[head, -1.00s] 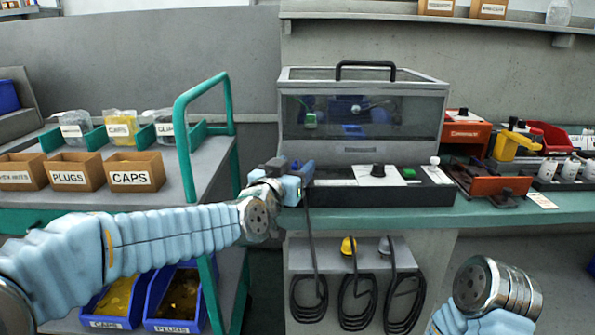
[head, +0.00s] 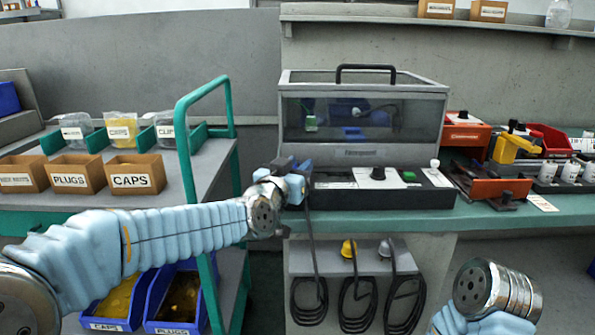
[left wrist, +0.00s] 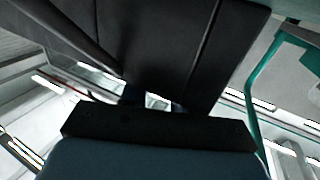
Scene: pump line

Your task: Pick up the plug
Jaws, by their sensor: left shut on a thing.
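My left gripper (head: 298,182) is at the front left corner of the test box's black base, above the bench edge. It is shut on the plug, which its fingers mostly hide. A black cable (head: 311,240) hangs straight down from the gripper to a coil under the bench. In the left wrist view, the dark gripper body fills the middle and I cannot make out the plug. My right arm shows at the lower right, but its gripper is out of view.
The test box (head: 362,120) has a clear cover and a black base (head: 420,195) with knobs. Two more cables hang below, one with a yellow end (head: 349,248). A green-framed cart (head: 178,125) with labelled boxes stands left. Red and orange equipment (head: 465,133) sits right.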

